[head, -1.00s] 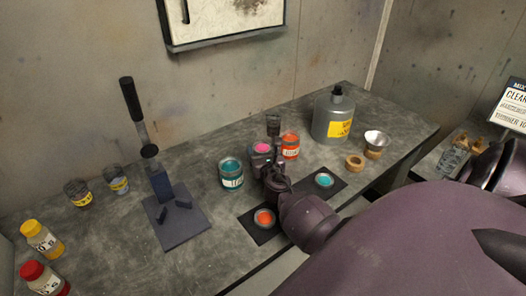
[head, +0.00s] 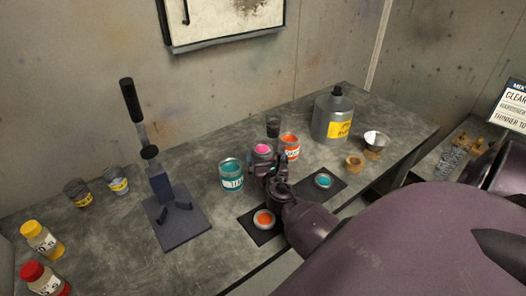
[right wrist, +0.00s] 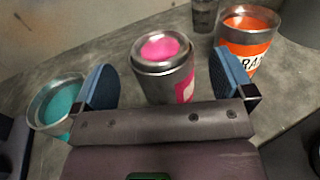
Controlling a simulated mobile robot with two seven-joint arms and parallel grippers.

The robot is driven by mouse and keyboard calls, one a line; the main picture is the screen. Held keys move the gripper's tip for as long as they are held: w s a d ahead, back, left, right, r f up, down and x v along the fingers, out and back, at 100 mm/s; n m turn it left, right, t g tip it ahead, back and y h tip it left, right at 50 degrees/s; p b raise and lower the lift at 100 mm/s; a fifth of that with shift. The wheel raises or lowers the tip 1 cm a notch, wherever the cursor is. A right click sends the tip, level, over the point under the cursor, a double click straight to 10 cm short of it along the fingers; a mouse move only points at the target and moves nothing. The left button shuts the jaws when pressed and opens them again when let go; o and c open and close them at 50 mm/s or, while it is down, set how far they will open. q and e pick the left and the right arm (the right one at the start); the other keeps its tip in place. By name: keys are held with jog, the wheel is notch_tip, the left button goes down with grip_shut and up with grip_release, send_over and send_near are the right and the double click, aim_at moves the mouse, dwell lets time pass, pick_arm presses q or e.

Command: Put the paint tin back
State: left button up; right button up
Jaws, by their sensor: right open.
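A paint tin with pink paint (head: 263,149) stands upright on the grey bench, between a teal tin (head: 231,175) and an orange tin (head: 289,146). My right gripper (head: 268,166) is open at the near side of the pink tin and hides its lower part in the head view. In the right wrist view the pink tin (right wrist: 163,70) shows ahead, between the two blue finger pads, with gaps on both sides. The teal tin (right wrist: 58,103) is beyond the left pad and the orange tin (right wrist: 246,38) is behind the right pad. My left gripper is not in view.
Dark mats with an orange-filled lid (head: 264,219) and a teal-filled lid (head: 323,181) lie near the front edge. A dark cup (head: 273,126) and a large grey can (head: 333,116) stand behind. A lever press (head: 160,185) stands left, with clear bench before the teal tin.

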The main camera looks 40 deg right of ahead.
jog(key=v, duration=0.8)
jog(key=shift+s+a+r, duration=0.1)
jog(key=shift+s+a, duration=0.05)
jog(key=shift+s, duration=0.2)
